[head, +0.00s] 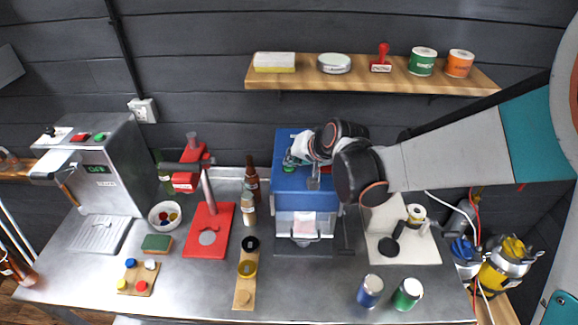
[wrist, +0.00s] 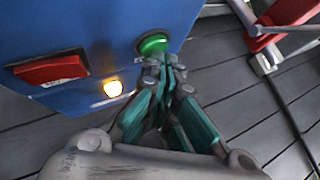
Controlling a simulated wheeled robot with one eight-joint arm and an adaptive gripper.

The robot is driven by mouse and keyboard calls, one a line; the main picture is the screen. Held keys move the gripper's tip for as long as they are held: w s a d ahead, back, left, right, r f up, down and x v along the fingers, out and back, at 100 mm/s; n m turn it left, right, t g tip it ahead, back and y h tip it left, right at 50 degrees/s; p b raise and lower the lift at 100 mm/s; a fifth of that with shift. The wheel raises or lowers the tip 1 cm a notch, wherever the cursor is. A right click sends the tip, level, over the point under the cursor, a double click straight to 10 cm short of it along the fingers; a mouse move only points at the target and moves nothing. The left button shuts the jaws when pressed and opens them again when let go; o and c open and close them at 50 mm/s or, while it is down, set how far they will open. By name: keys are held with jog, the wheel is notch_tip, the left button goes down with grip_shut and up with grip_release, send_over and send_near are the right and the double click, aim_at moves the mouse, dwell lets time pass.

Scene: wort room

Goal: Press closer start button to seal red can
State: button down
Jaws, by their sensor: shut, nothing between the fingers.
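The closer is a blue machine (head: 290,185) at the middle of the bench. In the wrist view its blue top panel (wrist: 90,30) carries a green button (wrist: 153,43), a red switch (wrist: 50,69) and a lit lamp (wrist: 113,88). My gripper (wrist: 166,66) is shut and empty, its teal fingers pointing at the green button. The tips overlap the button's lower edge in the picture; I cannot tell whether they touch it. In the head view my gripper (head: 289,162) is over the closer's top. A pale pinkish shape (head: 304,224) shows behind the closer's front window, possibly the red can.
A blue can (head: 370,290) and a green can (head: 407,294) stand at the front right of the bench. A red capper (head: 207,232) and bottles stand left of the closer. A wooden shelf (head: 370,75) with small items hangs above.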

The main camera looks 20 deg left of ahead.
jog(key=shift+r+p, duration=0.3)
jog(key=shift+r, duration=0.35)
jog(key=shift+r, duration=0.1)
jog(key=shift+r+p, duration=1.5)
jog(key=shift+r, duration=0.95)
